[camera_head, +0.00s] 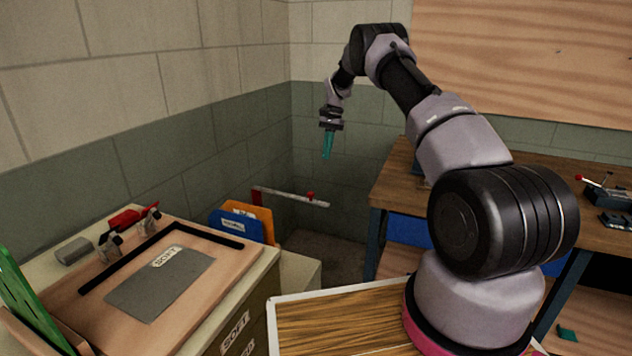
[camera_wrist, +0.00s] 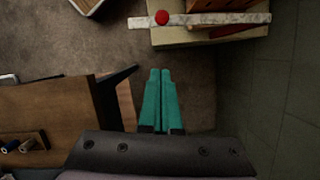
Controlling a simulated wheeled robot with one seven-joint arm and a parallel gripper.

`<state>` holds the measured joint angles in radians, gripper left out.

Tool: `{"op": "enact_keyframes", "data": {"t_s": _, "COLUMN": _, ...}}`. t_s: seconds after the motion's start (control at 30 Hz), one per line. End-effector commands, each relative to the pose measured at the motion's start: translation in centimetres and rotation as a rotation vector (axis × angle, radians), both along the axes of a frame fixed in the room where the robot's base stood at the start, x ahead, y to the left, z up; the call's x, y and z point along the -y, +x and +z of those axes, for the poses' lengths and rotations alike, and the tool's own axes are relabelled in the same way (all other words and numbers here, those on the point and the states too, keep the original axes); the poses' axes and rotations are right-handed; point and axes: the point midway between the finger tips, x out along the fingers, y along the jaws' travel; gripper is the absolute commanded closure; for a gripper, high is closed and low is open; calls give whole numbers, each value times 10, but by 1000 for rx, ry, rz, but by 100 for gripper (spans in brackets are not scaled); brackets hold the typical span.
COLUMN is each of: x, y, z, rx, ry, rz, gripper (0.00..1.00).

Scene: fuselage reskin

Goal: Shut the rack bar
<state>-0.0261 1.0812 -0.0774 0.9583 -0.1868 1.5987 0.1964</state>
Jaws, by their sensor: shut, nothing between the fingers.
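The rack bar (camera_head: 290,197) is a pale, thin bar with a red knob (camera_head: 310,196) near its right end and a red piece at its left end. It reaches out to the right past the blue and orange panels in the rack. My gripper (camera_head: 327,156) has teal fingers, pointing down, shut and empty, above and apart from the bar. The fingers (camera_wrist: 160,73) also show in the wrist view.
An orange panel (camera_head: 250,219) and a blue panel (camera_head: 225,224) stand in the rack beside the cabinet with a tool board (camera_head: 213,272). A wooden workbench (camera_head: 397,185) stands to the right. Walls close off the back and left. Floor (camera_head: 318,245) shows between rack and bench.

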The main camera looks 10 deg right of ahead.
Motion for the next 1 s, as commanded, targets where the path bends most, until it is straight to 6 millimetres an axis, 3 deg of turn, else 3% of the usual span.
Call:
{"op": "enact_keyframes", "data": {"t_s": 0.17, "x": -6, "y": -7, "z": -25, "rx": -5, "ry": 1, "rz": 2, "gripper": 100}}
{"op": "enact_keyframes", "data": {"t_s": 0.5, "x": -21, "y": -22, "z": -93, "rx": -2, "ry": 1, "rz": 3, "gripper": 100}}
{"op": "enact_keyframes", "data": {"t_s": 0.7, "x": -42, "y": -42, "z": -95, "rx": 0, "ry": 1, "rz": 3, "gripper": 100}}
{"op": "enact_keyframes", "data": {"t_s": 1.0, "x": -49, "y": -49, "z": -98, "rx": 0, "ry": 1, "rz": 1, "gripper": 100}}
